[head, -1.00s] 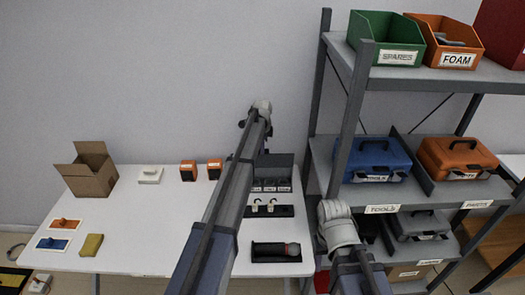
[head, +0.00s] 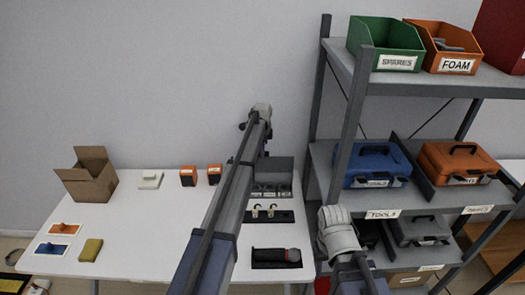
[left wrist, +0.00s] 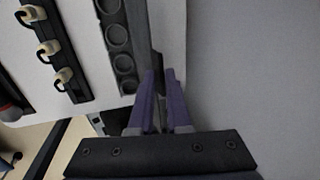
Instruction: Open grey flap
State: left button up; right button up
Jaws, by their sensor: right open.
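A grey box with an upright grey panel (head: 278,168) stands at the back right of the white table, partly behind my left arm. I take this panel for the grey flap. A row of round openings (left wrist: 118,37) shows in the left wrist view. Next to it a grey slab (left wrist: 138,30) runs down towards my left gripper (left wrist: 161,76). The two purple fingers are close together, with a dark edge between their tips. I cannot tell whether they touch it. In the head view my left gripper is hidden behind the arm. My right arm shows, but its gripper does not.
A black strip with pale hooks (head: 270,214) and a black tray with a dark cylinder (head: 258,264) lie in front of the box. The shelf rack (head: 352,115) stands close on the right.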

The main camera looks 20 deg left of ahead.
aim_at(262, 165)
pick_arm(q)
jog(key=o, duration=0.3)
jog(key=shift+w+a, duration=0.15)
jog(key=shift+w, duration=0.1)
jog(key=shift+s, duration=0.1)
jog(key=p+v, duration=0.7)
jog(key=shift+r+p, duration=0.35)
jog(key=shift+r, duration=0.05)
jog(key=s+d+f+n+g+b, duration=0.1)
jog(key=s+d+n, duration=0.1)
jog(key=s+d, duration=0.65)
jog(key=s+d+f+n+b, duration=0.15)
jog(key=s+d, duration=0.35)
jog(key=s, duration=0.7)
jog(key=s+d+n, duration=0.2)
jog(key=s, duration=0.6)
jog(key=s+d+f+n+g, duration=0.1)
jog(key=s+d+n, duration=0.1)
jog(key=s, duration=0.7)
jog(key=s+d+n+b, duration=0.1)
jog(key=s+d+n, duration=0.1)
jog(key=s, duration=0.7)
jog(key=shift+s+d+f+n+g+y, duration=0.15)
jog(key=shift+d+n+g+y, duration=0.2)
jog(key=shift+n, duration=0.4)
